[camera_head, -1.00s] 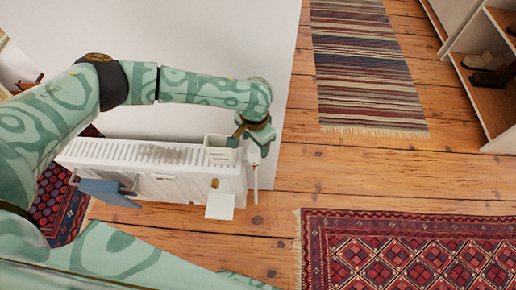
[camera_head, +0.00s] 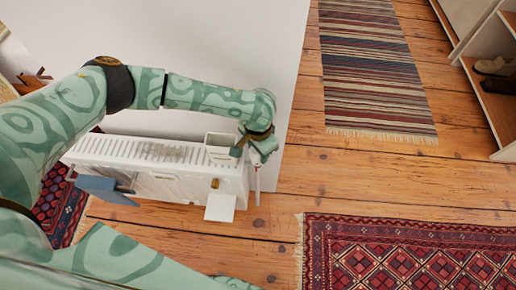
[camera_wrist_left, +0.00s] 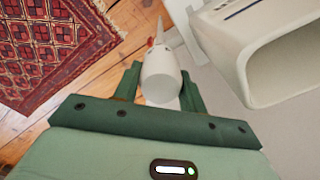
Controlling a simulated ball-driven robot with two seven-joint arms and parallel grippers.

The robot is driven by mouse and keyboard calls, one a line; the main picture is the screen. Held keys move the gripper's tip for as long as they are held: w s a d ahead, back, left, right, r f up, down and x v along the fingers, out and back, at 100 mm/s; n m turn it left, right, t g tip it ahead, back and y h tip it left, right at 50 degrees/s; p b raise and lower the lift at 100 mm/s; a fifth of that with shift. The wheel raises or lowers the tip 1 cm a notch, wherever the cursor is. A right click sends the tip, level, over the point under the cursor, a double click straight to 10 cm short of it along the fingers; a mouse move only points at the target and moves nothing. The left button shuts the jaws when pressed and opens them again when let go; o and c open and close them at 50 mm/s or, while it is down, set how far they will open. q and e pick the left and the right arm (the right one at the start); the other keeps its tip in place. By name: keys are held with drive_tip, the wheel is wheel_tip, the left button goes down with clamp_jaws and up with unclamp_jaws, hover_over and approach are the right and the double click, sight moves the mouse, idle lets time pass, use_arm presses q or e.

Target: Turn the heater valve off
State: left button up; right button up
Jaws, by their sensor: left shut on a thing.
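The white heater (camera_head: 150,155) stands low against the white wall. Its white valve knob (camera_wrist_left: 160,78), with a small red mark, shows in the left wrist view at the heater's right end. My left gripper (camera_wrist_left: 160,92) has a finger on each side of the knob and is shut on it. In the head view my left gripper (camera_head: 252,150) is at the heater's right end, and the knob is mostly hidden by it. My right gripper is not in view.
A white open box (camera_head: 219,148) sits on the heater's top, close beside my left gripper. A blue cloth-like thing (camera_head: 104,188) hangs at its front, and a white square plate (camera_head: 220,208) juts out. Rugs (camera_head: 400,255) lie on the wooden floor; shelves (camera_head: 495,90) stand right.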

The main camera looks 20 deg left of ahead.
use_arm(q)
drive_tip(key=shift+r, duration=0.15)
drive_tip(key=shift+r+p, duration=0.15)
drive_tip(key=shift+p, duration=0.55)
drive_tip(key=m+p, duration=0.1)
drive_tip(key=p, duration=0.2)
drive_tip(key=m+p, duration=0.2)
drive_tip(key=p, duration=0.1)
drive_tip(key=shift+s+d+r, duration=0.1)
drive_tip(key=shift+s+r, duration=0.05)
drive_tip(key=shift+m+p, duration=0.3)
drive_tip(key=shift+m, duration=0.1)
drive_tip(key=shift+f+m, duration=0.4)
drive_tip(key=shift+m, duration=0.6)
drive_tip(key=m, duration=0.2)
drive_tip(key=shift+f+m, duration=0.1)
drive_tip(key=shift+m, duration=0.2)
drive_tip(key=m, duration=0.6)
drive_tip(key=shift+m, duration=0.4)
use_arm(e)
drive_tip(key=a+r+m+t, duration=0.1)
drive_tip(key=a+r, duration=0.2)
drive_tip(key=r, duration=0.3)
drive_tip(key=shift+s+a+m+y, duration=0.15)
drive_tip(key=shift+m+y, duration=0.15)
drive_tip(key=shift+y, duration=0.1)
use_arm(q)
drive_tip(key=shift+d, duration=0.1)
